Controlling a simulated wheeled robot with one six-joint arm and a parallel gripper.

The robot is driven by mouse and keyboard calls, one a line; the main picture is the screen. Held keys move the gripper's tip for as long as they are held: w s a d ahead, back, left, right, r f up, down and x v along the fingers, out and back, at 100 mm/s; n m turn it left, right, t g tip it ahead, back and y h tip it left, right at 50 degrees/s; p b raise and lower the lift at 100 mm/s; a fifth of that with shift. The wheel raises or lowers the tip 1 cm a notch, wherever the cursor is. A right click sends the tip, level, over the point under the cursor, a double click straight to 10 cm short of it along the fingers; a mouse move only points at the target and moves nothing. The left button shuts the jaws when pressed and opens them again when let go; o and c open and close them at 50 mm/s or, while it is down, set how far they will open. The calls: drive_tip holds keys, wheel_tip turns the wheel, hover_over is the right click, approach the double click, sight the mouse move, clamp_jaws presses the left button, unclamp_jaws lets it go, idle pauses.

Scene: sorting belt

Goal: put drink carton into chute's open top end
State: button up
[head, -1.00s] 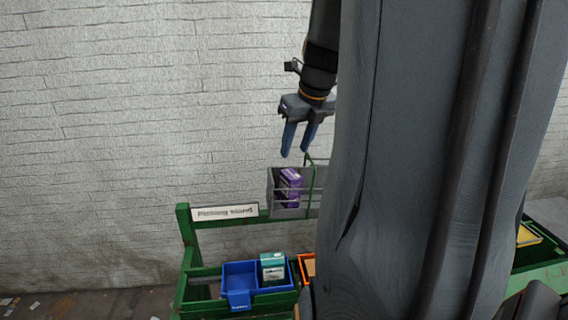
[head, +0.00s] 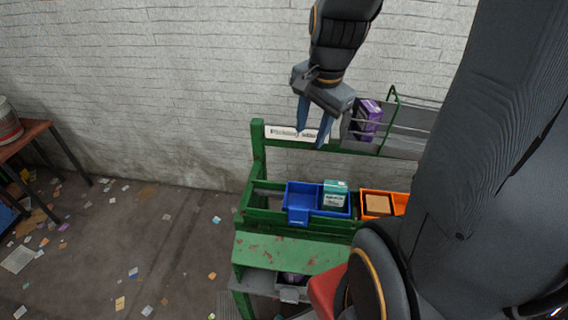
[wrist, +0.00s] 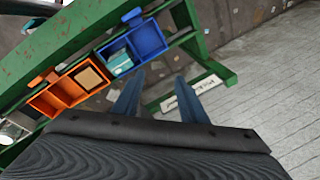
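My gripper (head: 312,126) hangs fingers-down above the green stand, in front of its sign. Its two blue fingers are apart with nothing between them, as the wrist view (wrist: 160,102) also shows. A teal and white carton (head: 335,194) stands in the right part of a blue bin (head: 300,215), below and right of the gripper. A purple carton (head: 367,119) stands in a grey railed holder (head: 408,128) on the upper rail, right of the fingers. I cannot tell which carton is the drink carton. No chute is clearly recognisable.
An orange bin (head: 381,194) with a tan box (head: 377,206) sits right of the blue bin. The green stand's shelf (head: 290,253) has a grey bin below it. Scraps litter the open floor.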

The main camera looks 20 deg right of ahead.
drive_tip(key=s+a+f+n, duration=0.4)
drive_tip(key=a+n, duration=0.4)
drive_tip(key=n, duration=0.5)
drive_tip(key=shift+s+a+f+n+g, duration=0.15)
drive_tip(key=shift+a+f+n+g, duration=0.1)
drive_tip(key=shift+a+n+g, duration=0.1)
drive_tip(key=shift+g, duration=0.25)
wheel_tip(320, 180, down, 5)
drive_tip(key=b, duration=0.4)
drive_tip(key=shift+f+b, duration=0.1)
drive_tip(key=shift+b, duration=0.2)
